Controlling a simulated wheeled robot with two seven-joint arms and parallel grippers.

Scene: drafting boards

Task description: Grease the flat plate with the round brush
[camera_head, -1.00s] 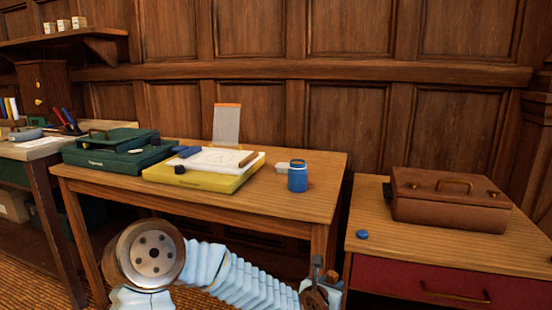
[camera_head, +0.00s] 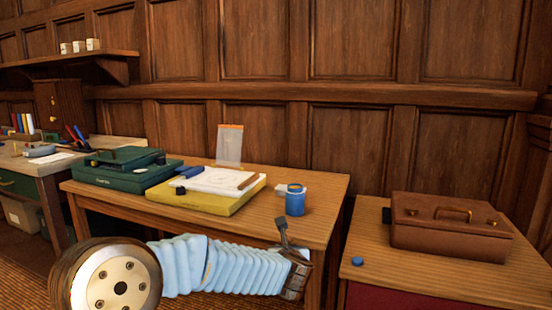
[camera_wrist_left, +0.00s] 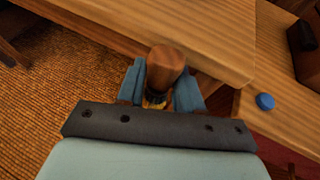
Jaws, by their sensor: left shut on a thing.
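My left gripper (camera_head: 283,232) is near the front right edge of the middle table. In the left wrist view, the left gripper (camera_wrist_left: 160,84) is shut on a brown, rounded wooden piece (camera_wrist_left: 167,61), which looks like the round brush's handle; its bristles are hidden. A blue jar (camera_head: 295,203) stands upright on the table beyond the gripper, apart from it. A white flat sheet or plate (camera_head: 216,180) with drawn lines lies on a yellow case; I cannot tell if this is the flat plate. My right gripper is not in view.
The yellow case (camera_head: 205,202) sits beside a green case (camera_head: 125,175) on the middle table (camera_head: 250,222). A clear panel (camera_head: 229,145) stands behind. A brown case (camera_head: 450,228) and a blue disc (camera_head: 357,261) are on the right table. The middle table's front right is clear.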

